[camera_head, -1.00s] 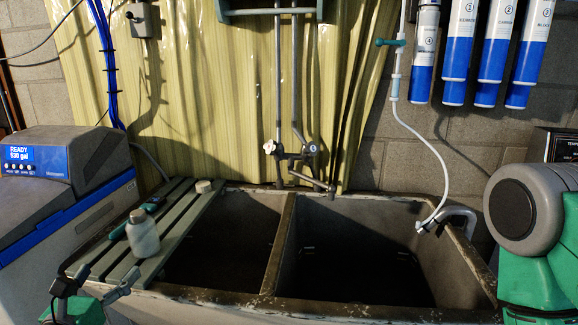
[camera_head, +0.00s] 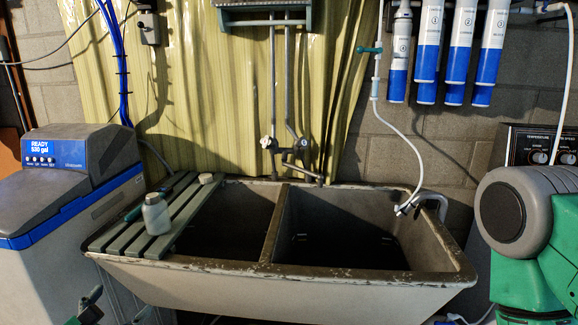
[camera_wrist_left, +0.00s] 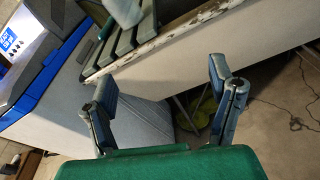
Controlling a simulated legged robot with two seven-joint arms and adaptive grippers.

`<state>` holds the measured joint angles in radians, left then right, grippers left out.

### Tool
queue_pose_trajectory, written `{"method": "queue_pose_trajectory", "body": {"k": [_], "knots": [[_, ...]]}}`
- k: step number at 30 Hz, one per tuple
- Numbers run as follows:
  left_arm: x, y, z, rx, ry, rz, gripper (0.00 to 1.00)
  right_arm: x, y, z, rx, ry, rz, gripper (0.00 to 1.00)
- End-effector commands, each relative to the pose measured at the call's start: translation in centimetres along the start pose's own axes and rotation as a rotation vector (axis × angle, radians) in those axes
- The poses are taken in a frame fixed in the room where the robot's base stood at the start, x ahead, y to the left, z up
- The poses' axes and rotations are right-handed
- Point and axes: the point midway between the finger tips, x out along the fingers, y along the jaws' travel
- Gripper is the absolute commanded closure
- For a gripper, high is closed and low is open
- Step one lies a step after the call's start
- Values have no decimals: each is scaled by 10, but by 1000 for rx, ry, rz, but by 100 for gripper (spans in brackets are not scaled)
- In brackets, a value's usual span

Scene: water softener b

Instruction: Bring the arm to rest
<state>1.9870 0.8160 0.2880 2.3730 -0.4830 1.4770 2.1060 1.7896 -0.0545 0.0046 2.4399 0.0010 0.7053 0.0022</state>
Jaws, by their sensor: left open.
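My left gripper (camera_head: 118,306) is at the bottom left of the head view, low in front of the sink and below its rim. In the left wrist view the gripper (camera_wrist_left: 163,80) has its two fingers wide apart with nothing between them. A white bottle with a grey cap (camera_head: 157,215) stands upright on the slatted board (camera_head: 196,210) across the sink's left basin, apart from the gripper. Part of the bottle also shows at the top of the left wrist view (camera_wrist_left: 124,10). My right gripper is out of view.
The double-basin sink (camera_head: 350,292) fills the middle. The water softener (camera_head: 70,185) with a blue display stands to its left. A small round whitish item (camera_head: 206,178) and a dark green tool (camera_head: 133,212) lie on the board. Filter cartridges (camera_head: 428,50) hang upper right.

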Motion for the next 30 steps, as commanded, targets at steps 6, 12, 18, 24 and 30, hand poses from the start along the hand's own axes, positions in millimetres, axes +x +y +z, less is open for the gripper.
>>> {"method": "queue_pose_trajectory", "body": {"k": [6,12,18,24,30], "knots": [[-12,-46,-34,334,113,-170,23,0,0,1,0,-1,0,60],[-42,-98,-86,811,208,-452,23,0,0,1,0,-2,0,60],[-111,-142,-159,1479,190,-945,23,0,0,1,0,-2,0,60],[-183,-147,-210,1997,-20,-1460,23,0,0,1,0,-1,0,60],[-223,-138,-230,2218,-231,-1768,23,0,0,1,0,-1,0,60]]}}
